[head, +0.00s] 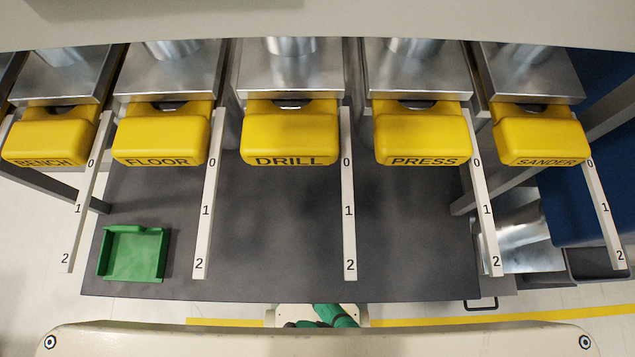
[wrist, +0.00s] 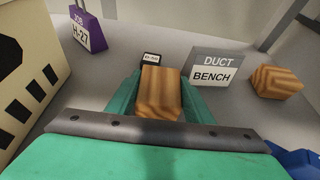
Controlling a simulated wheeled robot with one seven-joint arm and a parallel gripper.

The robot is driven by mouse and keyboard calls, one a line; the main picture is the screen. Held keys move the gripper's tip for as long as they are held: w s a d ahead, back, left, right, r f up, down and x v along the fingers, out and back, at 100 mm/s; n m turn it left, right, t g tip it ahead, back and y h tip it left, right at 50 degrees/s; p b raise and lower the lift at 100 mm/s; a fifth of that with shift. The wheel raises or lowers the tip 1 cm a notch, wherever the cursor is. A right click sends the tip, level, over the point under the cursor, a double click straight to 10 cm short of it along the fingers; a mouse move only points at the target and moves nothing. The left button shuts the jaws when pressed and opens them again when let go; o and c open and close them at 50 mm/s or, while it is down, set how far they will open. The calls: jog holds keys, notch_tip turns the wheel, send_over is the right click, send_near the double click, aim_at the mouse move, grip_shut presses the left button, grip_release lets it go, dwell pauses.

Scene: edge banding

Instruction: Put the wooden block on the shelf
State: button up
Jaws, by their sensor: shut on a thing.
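In the wrist view, my gripper (wrist: 160,82) has its two green fingers closed on the sides of a wooden block (wrist: 159,93) with striped brown grain. I cannot tell whether the block touches the grey surface (wrist: 115,75) beyond it. A second wooden block (wrist: 277,81) sits on that surface to the right, apart from my gripper. I cannot tell whether this surface is the shelf. The head view does not show my fingers or the held block.
Near the held block are a small label (wrist: 151,58), a DUCT BENCH sign (wrist: 215,66) and a purple H-27 tag (wrist: 88,30). A cream box (wrist: 28,70) stands left. The head view shows yellow-handled gates (head: 289,132) above a dark table (head: 270,240) with a green tray (head: 133,255).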

jog(key=shift+a+f, duration=0.1)
jog(key=o, duration=1.1)
jog(key=shift+s, duration=0.2)
jog(key=v, duration=1.1)
jog(key=shift+s+r, duration=0.3)
jog(key=shift+r, duration=0.05)
